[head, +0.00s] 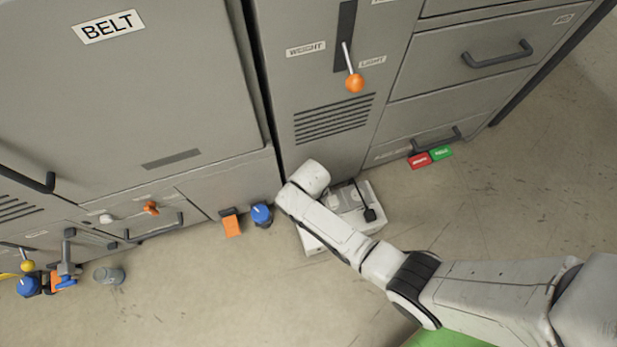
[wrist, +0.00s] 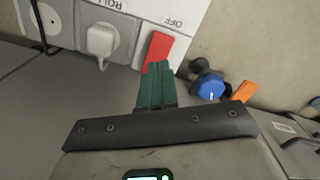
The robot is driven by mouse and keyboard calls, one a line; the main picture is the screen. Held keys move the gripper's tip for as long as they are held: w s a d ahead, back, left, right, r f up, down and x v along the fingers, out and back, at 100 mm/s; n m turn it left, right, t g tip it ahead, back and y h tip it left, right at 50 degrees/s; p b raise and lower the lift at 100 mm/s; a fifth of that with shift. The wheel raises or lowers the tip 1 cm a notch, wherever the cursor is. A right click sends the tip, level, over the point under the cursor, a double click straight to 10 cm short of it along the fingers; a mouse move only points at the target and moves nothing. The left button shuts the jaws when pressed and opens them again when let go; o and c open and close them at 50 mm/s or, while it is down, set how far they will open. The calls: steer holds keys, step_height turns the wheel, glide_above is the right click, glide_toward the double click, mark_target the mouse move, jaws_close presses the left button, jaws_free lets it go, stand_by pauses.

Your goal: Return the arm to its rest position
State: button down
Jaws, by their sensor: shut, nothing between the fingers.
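My arm (head: 340,235) reaches from the lower right of the head view to a white box on the floor (head: 376,195) by the cabinets. My arm's end covers part of this box, and my gripper itself is hidden there. In the wrist view my gripper (wrist: 158,68) has its teal fingers together with nothing between them. The fingertips overlap the lower end of a red switch (wrist: 163,48) under an OFF label on the white box. I cannot tell whether they touch it.
A white plug (wrist: 101,40) sits left of the switch. A blue-topped object (head: 262,214) and an orange one (head: 231,224) stand left of the box. Red (head: 419,160) and green (head: 441,153) blocks lie at right. An orange-knobbed lever (head: 354,83) juts from the cabinet. Open floor lies in front.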

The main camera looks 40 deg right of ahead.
steer(key=shift+r+p, duration=0.3)
steer(key=shift+r, duration=0.25)
steer(key=s+d+r+m, duration=0.1)
steer(key=s+d+r, duration=0.2)
steer(key=s+r, duration=0.4)
steer(key=s+d+r+m+t, duration=0.15)
steer(key=s+r, duration=0.25)
steer(key=r, duration=0.4)
steer(key=s+d+r+g, duration=0.1)
steer(key=s+d+r, duration=0.2)
steer(key=s+r, duration=0.4)
step_height(320, 180, up, 26)
steer(key=w+p, duration=0.1)
steer(key=p, duration=2.4)
steer(key=shift+w+d, duration=0.15)
steer(key=shift+w, duration=0.1)
steer(key=shift+t, duration=0.25)
